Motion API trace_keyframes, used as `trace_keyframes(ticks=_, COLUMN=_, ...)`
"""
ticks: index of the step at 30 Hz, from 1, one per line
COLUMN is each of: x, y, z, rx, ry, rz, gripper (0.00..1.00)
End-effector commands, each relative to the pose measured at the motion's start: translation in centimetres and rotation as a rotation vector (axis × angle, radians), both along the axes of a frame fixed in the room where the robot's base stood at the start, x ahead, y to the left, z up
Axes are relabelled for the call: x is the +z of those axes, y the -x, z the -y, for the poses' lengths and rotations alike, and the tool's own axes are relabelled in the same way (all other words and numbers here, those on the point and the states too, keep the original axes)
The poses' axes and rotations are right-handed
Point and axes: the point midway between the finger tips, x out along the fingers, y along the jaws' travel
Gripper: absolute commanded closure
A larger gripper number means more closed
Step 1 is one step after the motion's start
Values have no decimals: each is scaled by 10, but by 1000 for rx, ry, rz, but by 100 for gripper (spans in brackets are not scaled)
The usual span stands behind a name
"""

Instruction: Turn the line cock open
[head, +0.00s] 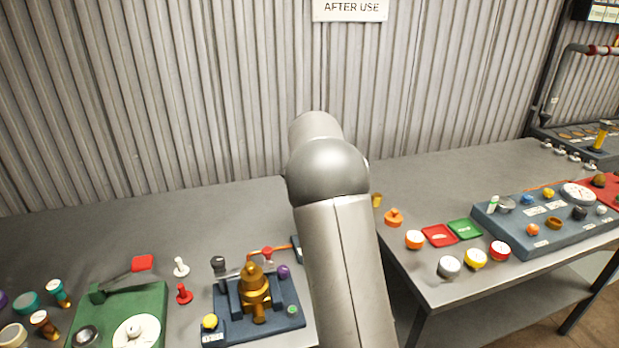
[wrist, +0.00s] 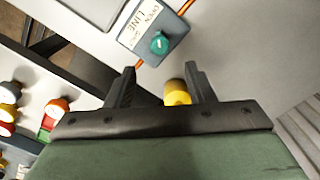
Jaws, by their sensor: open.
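The line cock is a teal knob (wrist: 159,43) with a pale mark, on a small blue-grey box (wrist: 143,27) labelled LINE with OPEN and SHUT. An orange line runs from both ends of the box. In the head view only a sliver of what looks like this box (head: 296,243) shows beside my arm; the knob is hidden there. My gripper (wrist: 160,72) is open in the wrist view. The knob lies just beyond the fingertips, between their lines, apart from both fingers. My gripper is hidden behind my arm in the head view.
A yellow cylinder (wrist: 177,92) shows between the finger bases; its depth is unclear. A brass valve (head: 255,287) stands on a blue base at left, near a green stand (head: 130,310). A gap separates the benches. The right bench holds several caps and a blue panel (head: 545,245).

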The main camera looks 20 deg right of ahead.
Motion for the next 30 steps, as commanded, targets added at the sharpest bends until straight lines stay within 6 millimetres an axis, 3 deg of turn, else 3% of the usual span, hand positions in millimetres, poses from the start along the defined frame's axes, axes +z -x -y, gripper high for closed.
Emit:
trace_keyframes(ticks=6, x=52, y=-1, z=1, rx=0, ry=2, rz=4, gripper=51)
trace_keyframes(ticks=12, x=80, y=-1, z=1, rx=-1, ry=2, rz=3, gripper=51)
trace_keyframes(ticks=30, x=87, y=0, z=0, rx=-1, ry=1, rz=1, gripper=51)
